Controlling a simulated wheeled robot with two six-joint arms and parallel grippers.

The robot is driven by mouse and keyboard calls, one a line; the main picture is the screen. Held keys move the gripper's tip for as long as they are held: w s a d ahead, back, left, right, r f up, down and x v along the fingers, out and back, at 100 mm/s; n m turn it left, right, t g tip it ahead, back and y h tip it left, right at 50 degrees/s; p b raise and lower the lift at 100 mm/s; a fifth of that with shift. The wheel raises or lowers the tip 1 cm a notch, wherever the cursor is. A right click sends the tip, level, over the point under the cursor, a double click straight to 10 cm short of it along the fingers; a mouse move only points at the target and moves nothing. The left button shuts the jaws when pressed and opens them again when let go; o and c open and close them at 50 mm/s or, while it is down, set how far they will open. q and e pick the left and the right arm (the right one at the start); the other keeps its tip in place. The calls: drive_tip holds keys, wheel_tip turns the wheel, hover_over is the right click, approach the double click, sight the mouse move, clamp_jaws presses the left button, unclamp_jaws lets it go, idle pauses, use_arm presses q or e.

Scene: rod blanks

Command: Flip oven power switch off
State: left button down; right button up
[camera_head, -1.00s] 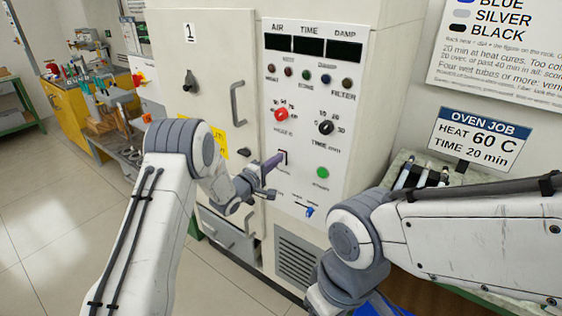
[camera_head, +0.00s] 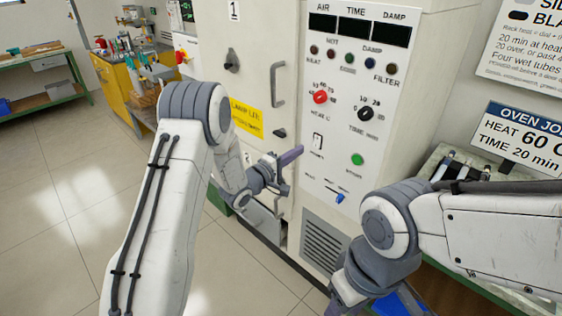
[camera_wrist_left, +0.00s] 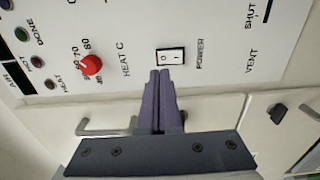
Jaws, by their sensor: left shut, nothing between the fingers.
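The oven's power switch (camera_head: 318,141) is a small white rocker in a dark frame on the front panel, left of the green button. In the left wrist view the switch (camera_wrist_left: 170,56) shows its marks, just beyond the fingertips; I cannot tell which side is pressed in. My left gripper (camera_head: 298,152) is shut and empty, with its fingers pointing at the panel just left of and below the switch. Its purple-grey fingers also show in the left wrist view (camera_wrist_left: 159,78), with a small apparent gap to the switch.
The red heat knob (camera_head: 320,97), black time knob (camera_head: 366,114), green button (camera_head: 357,160) and blue vent slider (camera_head: 340,198) are near the switch. The oven door handle (camera_head: 277,84) sticks out to the left. The display windows (camera_head: 356,30) look dark.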

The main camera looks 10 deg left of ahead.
use_arm(q)
drive_tip(key=v, duration=0.6)
drive_tip(key=shift+a+r+b, duration=0.2)
drive_tip(key=shift+b, duration=0.1)
drive_tip(key=s+d+r+m+g+y, duration=0.1)
drive_tip(key=s+d+m+g+y, duration=0.5)
drive_tip(key=s+d+m, duration=0.25)
drive_tip(key=s+r+m+g+y, duration=0.1)
drive_tip(key=s+m+g, duration=0.3)
drive_tip(key=s, duration=1.1)
drive_tip(key=s+a+r+m+g+y+p, duration=0.1)
drive_tip(key=s+m+g, duration=0.4)
drive_tip(key=s, duration=1)
drive_tip(key=shift+s+r+m+y, duration=0.15)
drive_tip(key=shift+s+m+y, duration=0.1)
drive_tip(key=shift+m+y, duration=0.35)
